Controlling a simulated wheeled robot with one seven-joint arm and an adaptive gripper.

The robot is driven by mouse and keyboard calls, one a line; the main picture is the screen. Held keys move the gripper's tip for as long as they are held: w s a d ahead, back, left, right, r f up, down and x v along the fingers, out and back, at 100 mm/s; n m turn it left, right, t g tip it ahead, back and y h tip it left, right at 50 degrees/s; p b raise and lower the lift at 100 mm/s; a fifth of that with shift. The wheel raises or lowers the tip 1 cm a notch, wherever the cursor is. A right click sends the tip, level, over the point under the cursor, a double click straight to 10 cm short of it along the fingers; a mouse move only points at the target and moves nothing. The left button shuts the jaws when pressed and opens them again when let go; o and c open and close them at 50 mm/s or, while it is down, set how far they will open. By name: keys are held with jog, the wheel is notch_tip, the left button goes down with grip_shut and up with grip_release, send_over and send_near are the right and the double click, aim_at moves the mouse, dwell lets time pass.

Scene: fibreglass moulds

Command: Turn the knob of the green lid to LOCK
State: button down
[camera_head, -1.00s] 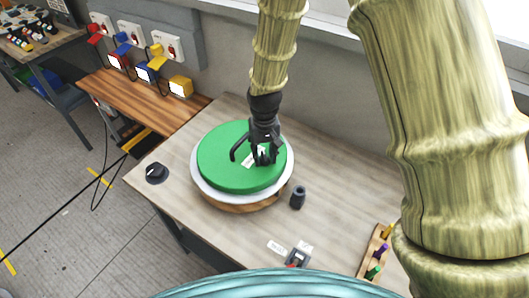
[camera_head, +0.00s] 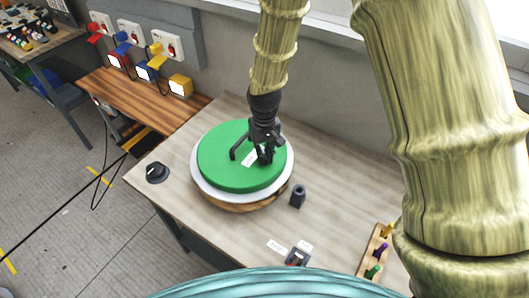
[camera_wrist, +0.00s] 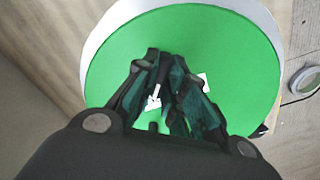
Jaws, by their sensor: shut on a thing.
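The green lid (camera_head: 222,165) lies flat on a round white-rimmed mould on the table; it fills much of the wrist view (camera_wrist: 235,65). My gripper (camera_head: 264,156) is over the right part of the lid, pointing down, with its fingers close together. In the wrist view my gripper (camera_wrist: 166,115) is shut on the knob, which the fingers mostly hide. A white label (camera_head: 249,159) lies beside the fingers on the lid. Its lettering is too small to read.
A black dial (camera_head: 157,172) sits at the table's left corner. A dark cylinder (camera_head: 298,196) stands right of the mould. A small device (camera_head: 297,257) and a wooden rack (camera_head: 372,250) with coloured pegs are near the front. The table between them is clear.

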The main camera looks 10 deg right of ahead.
jog(key=n, duration=0.4)
jog(key=n+p, duration=0.1)
jog(key=n, duration=0.2)
jog(key=shift+n, duration=0.4)
jog(key=n, duration=0.3)
jog(key=shift+n+p, duration=0.3)
jog(key=shift+p, duration=0.1)
jog(key=n+p, duration=0.1)
jog(key=n, duration=0.3)
jog(key=shift+n, duration=0.3)
jog(key=c, duration=1.5)
grip_release()
